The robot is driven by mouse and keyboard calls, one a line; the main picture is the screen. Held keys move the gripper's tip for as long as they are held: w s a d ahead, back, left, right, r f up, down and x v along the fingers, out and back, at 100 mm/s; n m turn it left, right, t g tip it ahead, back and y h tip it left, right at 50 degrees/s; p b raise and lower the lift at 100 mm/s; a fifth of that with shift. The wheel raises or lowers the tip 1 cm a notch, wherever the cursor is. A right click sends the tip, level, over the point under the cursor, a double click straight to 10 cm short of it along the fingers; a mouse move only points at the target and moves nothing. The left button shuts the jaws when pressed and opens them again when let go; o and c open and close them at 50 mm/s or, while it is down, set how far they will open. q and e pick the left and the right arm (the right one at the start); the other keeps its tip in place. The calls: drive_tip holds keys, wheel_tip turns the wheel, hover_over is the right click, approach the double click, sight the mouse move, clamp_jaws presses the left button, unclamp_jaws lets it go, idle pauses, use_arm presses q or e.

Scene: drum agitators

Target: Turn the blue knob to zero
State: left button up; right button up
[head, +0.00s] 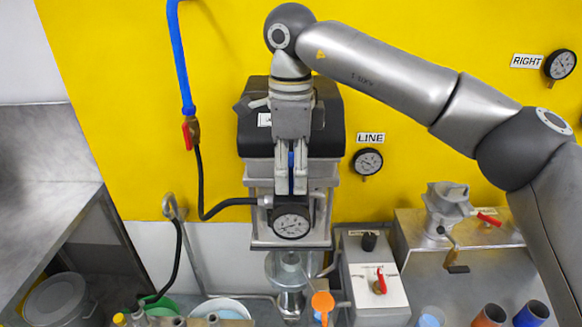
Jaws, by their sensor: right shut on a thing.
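The blue knob (291,159) shows only as a thin blue strip between my right gripper's fingers, above a round dial gauge (291,222) on the front of a grey and black machine (258,132). My right gripper (291,187) points down in front of the machine and is shut on the knob. The fingers hide most of the knob, so its setting cannot be read. The gauge face is clear below the fingertips, but its numbers are too small to read. My left gripper is not in view.
A LINE gauge (368,161) and a RIGHT gauge (560,64) hang on the yellow wall. A red valve handle (188,133) and black hose (204,190) are left of the machine. A control box with a red switch (380,281) stands lower right. A steel bench (45,200) is at left.

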sight(291, 159)
drive_tip(key=shift+r+n, duration=0.1)
drive_tip(key=shift+n, duration=2.1)
drive_tip(key=o, duration=1.1)
drive_tip(key=shift+c, duration=0.2)
wheel_tip(291, 159, up, 12)
drive_tip(key=shift+f, duration=0.1)
